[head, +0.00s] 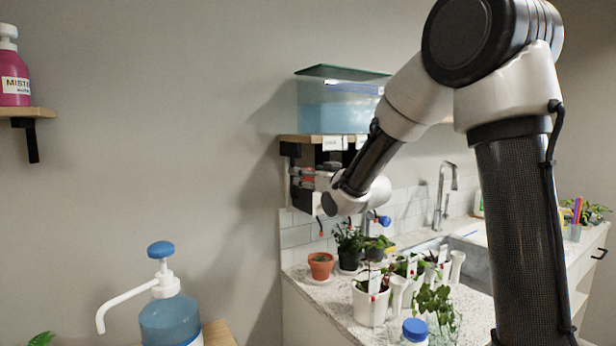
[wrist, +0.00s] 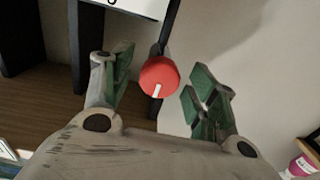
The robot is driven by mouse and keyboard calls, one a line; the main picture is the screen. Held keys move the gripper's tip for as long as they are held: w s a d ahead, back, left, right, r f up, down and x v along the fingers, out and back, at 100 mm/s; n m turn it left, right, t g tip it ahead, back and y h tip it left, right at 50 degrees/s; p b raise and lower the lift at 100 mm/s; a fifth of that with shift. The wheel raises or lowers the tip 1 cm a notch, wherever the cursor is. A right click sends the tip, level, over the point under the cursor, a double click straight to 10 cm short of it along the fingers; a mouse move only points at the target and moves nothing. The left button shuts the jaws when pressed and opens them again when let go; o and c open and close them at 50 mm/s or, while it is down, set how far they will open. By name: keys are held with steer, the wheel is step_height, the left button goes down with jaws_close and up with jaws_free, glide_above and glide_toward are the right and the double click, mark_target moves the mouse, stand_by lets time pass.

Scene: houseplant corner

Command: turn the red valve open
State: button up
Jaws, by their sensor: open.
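The red valve (wrist: 158,76) is a round red knob with a short white mark on its face, seen in the wrist view. The mark runs from near the middle toward the lower edge of the picture. My gripper (wrist: 153,88) is open, with one green-padded finger to the left of the knob and one to the right. Gaps show between the knob and both fingers, so neither visibly touches it. In the head view my gripper (head: 308,182) is at the wall below the shelf, and the knob cannot be made out clearly there.
A shelf (head: 300,138) bears a blue-tinted water tank (head: 335,103) just above my gripper. Several potted plants, including a terracotta pot (head: 320,267), stand on the counter (head: 325,297) below. A pump bottle (head: 168,318) stands at the lower left. The wall between is clear.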

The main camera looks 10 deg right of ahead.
steer(key=shift+w+a, duration=0.2)
steer(key=shift+w, duration=0.5)
steer(key=c, duration=1.1)
steer(key=shift+o, duration=0.2)
